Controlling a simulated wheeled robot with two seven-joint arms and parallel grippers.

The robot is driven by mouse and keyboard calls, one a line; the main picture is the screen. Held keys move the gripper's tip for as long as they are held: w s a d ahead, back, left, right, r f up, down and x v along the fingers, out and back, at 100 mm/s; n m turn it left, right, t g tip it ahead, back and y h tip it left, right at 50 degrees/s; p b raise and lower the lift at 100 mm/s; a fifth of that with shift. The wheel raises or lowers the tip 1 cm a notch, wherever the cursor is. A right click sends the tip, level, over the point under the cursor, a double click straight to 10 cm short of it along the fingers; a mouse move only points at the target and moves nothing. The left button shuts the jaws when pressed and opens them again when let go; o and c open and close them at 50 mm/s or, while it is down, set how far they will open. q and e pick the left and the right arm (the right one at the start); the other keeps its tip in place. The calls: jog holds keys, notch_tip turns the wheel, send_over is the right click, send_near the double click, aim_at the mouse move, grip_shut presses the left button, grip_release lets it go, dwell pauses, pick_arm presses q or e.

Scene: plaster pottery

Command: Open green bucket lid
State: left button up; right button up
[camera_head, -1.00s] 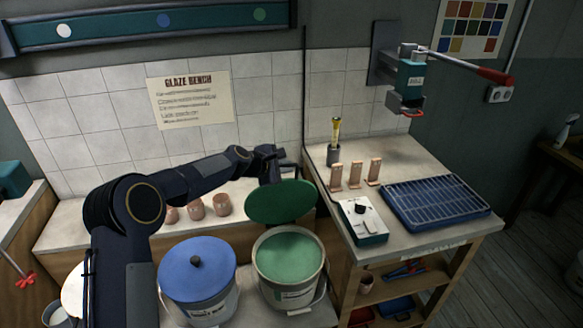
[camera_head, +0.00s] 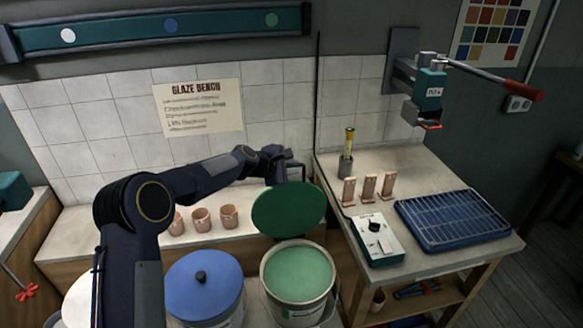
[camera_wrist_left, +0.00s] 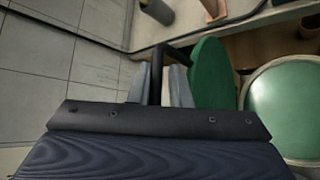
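The green lid (camera_head: 288,210) is off the green bucket (camera_head: 298,278) and is held tilted, nearly upright, above its back rim. The bucket's round opening shows pale green inside. My left gripper (camera_head: 287,173) is behind the lid, partly hidden by it. In the left wrist view, its grey fingers (camera_wrist_left: 160,86) stand close on either side of a dark part that looks like the lid's knob. The lid (camera_wrist_left: 211,75) shows there nearly edge-on, beside the bucket (camera_wrist_left: 290,108). My right gripper is not seen.
A blue-lidded bucket (camera_head: 204,287) stands left of the green one. Several clay cups (camera_head: 200,219) sit on the bench behind. At right, a worktable holds a blue tray (camera_head: 455,220), a white-and-green box (camera_head: 377,240) and clay stands (camera_head: 369,188).

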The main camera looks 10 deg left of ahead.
pick_arm(q)
jog(key=shift+o, duration=1.3)
jog(key=b+v, duration=0.2)
jog(key=v, duration=0.6)
jog(key=shift+f, duration=0.1)
jog(key=shift+c, duration=0.4)
